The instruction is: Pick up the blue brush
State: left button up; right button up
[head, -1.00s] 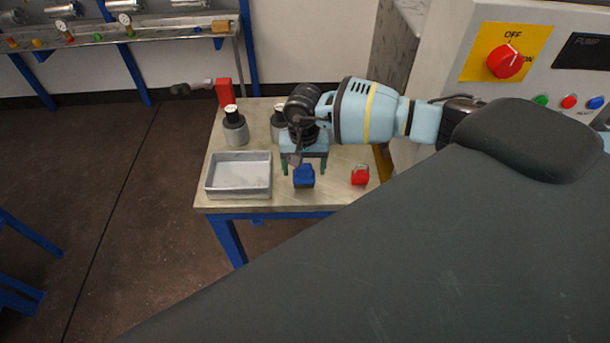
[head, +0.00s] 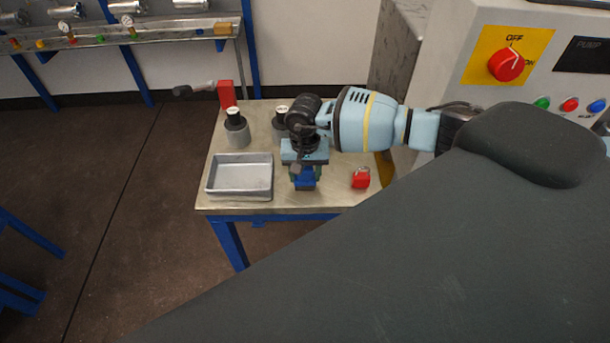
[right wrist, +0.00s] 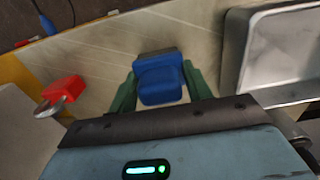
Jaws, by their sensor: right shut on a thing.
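The blue brush (head: 304,180) is at the front of the small table, between the fingers of my right gripper (head: 304,174). In the right wrist view the blue brush (right wrist: 160,82) shows its blue body and a dark grey edge at its far side. The green fingers of my right gripper (right wrist: 161,92) are on both sides of it, shut on it. I cannot tell whether the brush is still touching the tabletop. My left gripper is in neither view.
A grey metal tray (head: 240,193) stands left of the brush, and a red padlock (head: 360,178) lies to its right. Dark-topped grey containers (head: 236,130) and a red block (head: 226,94) stand at the back. A control panel (head: 540,80) is on the right.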

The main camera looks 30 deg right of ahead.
notch_tip(320, 180, up, 10)
jog(key=shift+r, duration=0.1)
dwell(0.4)
